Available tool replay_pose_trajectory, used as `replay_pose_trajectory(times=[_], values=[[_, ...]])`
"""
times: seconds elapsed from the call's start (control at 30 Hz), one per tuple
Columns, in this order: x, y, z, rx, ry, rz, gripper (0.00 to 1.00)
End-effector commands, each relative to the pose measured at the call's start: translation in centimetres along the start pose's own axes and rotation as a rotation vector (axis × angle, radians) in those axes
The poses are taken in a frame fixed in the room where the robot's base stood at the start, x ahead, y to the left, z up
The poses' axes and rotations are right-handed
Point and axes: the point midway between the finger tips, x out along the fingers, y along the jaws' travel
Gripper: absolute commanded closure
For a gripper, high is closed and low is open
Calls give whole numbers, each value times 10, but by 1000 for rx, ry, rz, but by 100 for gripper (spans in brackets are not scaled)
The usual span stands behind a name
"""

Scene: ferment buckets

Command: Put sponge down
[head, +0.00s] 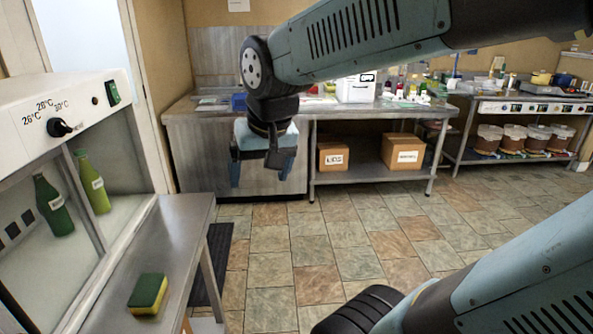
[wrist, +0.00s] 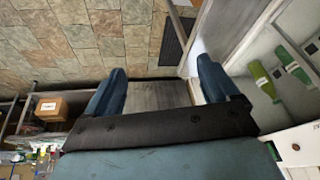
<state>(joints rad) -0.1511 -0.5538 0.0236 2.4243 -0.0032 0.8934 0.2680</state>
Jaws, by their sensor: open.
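The sponge (head: 148,294) is yellow with a dark green top. It lies flat on the metal shelf (head: 178,250) in front of the incubator cabinet, at the lower left of the head view. My gripper (head: 262,178) is open and empty, with its blue fingers pointing down. It hangs in the air well apart from the sponge, up and to the right of it in the picture. In the wrist view my gripper's two fingers (wrist: 164,85) are spread wide with nothing between them. The sponge is not clearly visible in the wrist view.
The incubator cabinet (head: 55,95) holds two green bottles (head: 75,195) at the left. A steel bench (head: 385,113) with cardboard boxes (head: 403,151) below stands at the back. Several buckets (head: 512,138) sit under a far-right bench. The tiled floor (head: 290,245) in the middle is clear.

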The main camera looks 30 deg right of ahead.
Motion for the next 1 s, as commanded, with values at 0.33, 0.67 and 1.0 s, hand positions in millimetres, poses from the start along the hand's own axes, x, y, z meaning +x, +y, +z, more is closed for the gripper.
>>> replay_pose_trajectory(times=[0.33,0.67,1.0], values=[[-29,50,34,-95,113,39,12],[-30,53,37,-106,119,43,12],[-30,53,37,-105,119,43,12]])
